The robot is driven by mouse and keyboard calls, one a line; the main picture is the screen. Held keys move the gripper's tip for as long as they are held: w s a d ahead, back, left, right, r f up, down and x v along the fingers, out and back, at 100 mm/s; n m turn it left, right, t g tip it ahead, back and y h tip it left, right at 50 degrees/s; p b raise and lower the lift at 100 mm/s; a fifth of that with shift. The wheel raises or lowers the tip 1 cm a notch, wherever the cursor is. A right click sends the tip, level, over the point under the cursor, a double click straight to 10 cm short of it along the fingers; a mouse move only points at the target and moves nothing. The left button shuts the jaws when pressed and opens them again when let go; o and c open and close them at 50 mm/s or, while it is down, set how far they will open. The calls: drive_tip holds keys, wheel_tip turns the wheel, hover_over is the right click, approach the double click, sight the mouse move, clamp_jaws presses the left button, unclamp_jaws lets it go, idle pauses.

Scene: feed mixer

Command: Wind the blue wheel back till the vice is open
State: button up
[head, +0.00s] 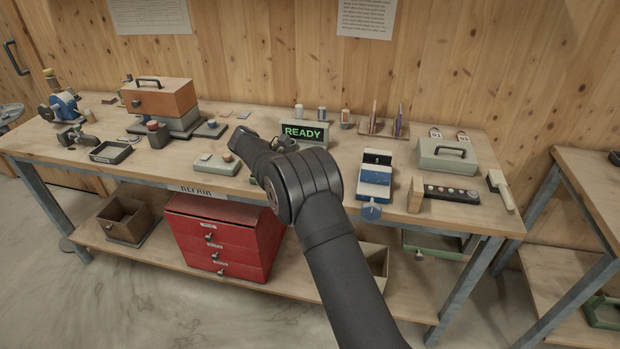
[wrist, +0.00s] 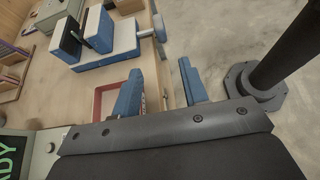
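The vice is blue and pale grey and stands on the right half of the bench; in the head view its body (head: 375,176) is in plain sight. Its blue wheel (head: 371,212) is at the bench's front edge. In the wrist view the vice (wrist: 105,50) is at the upper left, with a gap between its two dark-faced jaws. The wheel (wrist: 159,27) shows nearly edge-on at the end of its shaft. My gripper (wrist: 160,90) has its two blue fingers apart with nothing between them, short of the wheel. In the head view my arm hides the gripper.
A grey case (head: 447,156) and a strip with several knobs (head: 450,193) are right of the vice. A READY display (head: 303,132) stands behind my arm. A red drawer unit (head: 222,238) is below the bench. Floor in front is clear.

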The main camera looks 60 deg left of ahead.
drive_tip(key=shift+s+a+r, duration=0.1)
drive_tip(key=shift+s+a, duration=0.05)
drive_tip(key=g+y, duration=0.9)
approach(374, 204)
wheel_tip(374, 204, down, 10)
drive_tip(key=shift+f, duration=0.25)
clamp_jaws()
